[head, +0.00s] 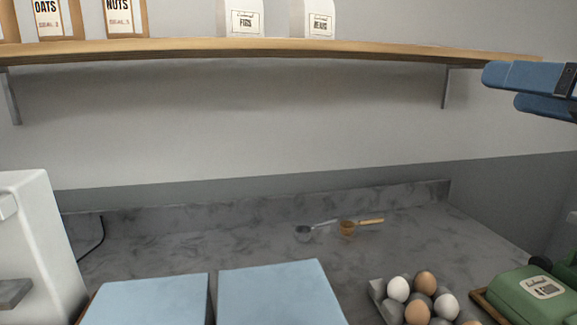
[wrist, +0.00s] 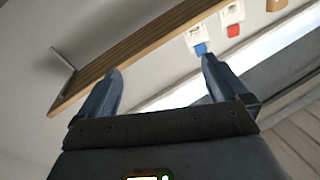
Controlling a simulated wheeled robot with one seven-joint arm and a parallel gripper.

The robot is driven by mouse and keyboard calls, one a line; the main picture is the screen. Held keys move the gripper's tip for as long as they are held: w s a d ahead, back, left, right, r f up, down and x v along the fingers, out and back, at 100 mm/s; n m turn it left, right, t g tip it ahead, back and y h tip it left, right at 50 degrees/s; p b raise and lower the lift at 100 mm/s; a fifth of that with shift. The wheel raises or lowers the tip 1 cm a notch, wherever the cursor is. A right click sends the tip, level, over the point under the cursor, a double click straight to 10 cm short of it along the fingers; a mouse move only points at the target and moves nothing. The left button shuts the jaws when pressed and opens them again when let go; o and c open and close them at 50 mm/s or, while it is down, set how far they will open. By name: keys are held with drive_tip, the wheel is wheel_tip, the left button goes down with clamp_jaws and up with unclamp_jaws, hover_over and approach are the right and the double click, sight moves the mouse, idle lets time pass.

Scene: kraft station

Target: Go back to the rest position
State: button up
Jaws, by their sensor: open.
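My gripper (head: 502,89) is at the upper right of the head view, raised well above the counter near the right end of the shelf. Its two blue fingers are apart with nothing between them. In the wrist view the same fingers (wrist: 161,65) stand open and empty. The picture there is tilted, and the wooden shelf (wrist: 135,52) runs slantwise behind the fingers. The rest of my arm is outside the head view.
The wooden shelf (head: 270,48) holds several labelled bags. Eggs in a tray (head: 377,290), a green box (head: 530,295), two blue boxes (head: 275,290) and a white appliance (head: 40,230) line the front.

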wheel_tip(320, 180, down, 17)
drive_tip(key=m+h, duration=0.4)
drive_tip(key=m, duration=0.1)
drive_tip(key=s+f+h, duration=0.1)
drive_tip(key=s+f, duration=0.2)
drive_tip(key=f, duration=0.1)
drive_tip(key=s+a+f+h, duration=0.1)
drive_tip(key=s+f, duration=0.2)
drive_tip(key=f, duration=0.2)
drive_tip(key=s+f+m+h, duration=0.1)
drive_tip(key=s+f, duration=0.2)
drive_tip(key=f, duration=0.2)
drive_tip(key=shift+s+a, duration=0.2)
drive_tip(key=shift+a, duration=0.2)
drive_tip(key=s+a+f+n, duration=0.1)
drive_tip(key=s+f, duration=0.1)
drive_tip(key=s, duration=0.7)
drive_tip(key=s+a+f+n+g, duration=0.1)
drive_tip(key=s+a+f, duration=0.1)
drive_tip(key=s, duration=0.7)
drive_tip(key=s+a+f+n+g+h, duration=0.1)
drive_tip(key=s+f+n, duration=0.1)
drive_tip(key=s, duration=0.8)
drive_tip(key=shift+a+f, duration=0.3)
drive_tip(key=shift+f, duration=0.15)
